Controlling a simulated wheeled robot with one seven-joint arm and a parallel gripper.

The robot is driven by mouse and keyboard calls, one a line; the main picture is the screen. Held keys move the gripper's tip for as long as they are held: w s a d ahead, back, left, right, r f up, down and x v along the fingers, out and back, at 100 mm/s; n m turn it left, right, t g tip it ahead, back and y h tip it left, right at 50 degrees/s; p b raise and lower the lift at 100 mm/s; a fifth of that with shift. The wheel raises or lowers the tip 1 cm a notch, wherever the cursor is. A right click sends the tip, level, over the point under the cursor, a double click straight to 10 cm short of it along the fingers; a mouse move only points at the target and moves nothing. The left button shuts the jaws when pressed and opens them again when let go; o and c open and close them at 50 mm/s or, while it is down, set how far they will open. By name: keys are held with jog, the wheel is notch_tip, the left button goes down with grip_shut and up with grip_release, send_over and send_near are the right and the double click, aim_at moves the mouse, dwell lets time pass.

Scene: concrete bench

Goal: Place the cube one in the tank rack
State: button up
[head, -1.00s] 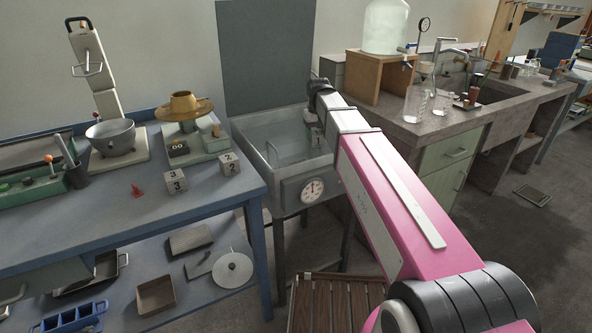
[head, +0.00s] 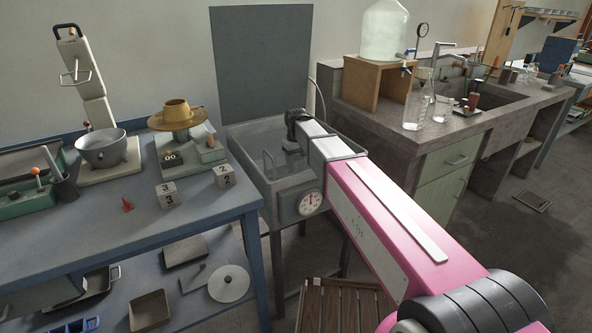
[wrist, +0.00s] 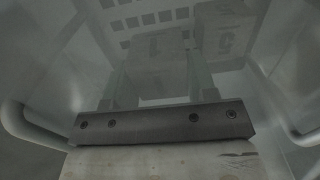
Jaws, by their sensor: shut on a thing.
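My gripper (wrist: 158,72) is shut on a pale cube with a faint 1 on its face, cube one (wrist: 155,50), in the wrist view. The picture there is hazy. A second pale cube (wrist: 226,38), marked with what looks like a 5, sits just right of the held one. Below and behind them is the tank rack (wrist: 138,18), with a floor of square holes and bent rods at both sides. In the head view my gripper reaches down into the grey tank (head: 260,187). I cannot tell whether cube one touches the rack floor.
Cubes marked 3 (head: 168,195) and 2 (head: 224,175) stand on the blue bench (head: 90,235) left of the tank. A dial (head: 310,202) is on the tank's front. A tall dark panel (head: 262,65) rises behind it. A concrete sink bench (head: 405,133) stands right.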

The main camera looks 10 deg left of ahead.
aim_at(296, 168)
jog(key=shift+f, duration=2.15)
jog(key=shift+f, duration=0.1)
jog(key=o, duration=0.9)
notch_tip(296, 168, up, 12)
jog(key=shift+r, duration=0.15)
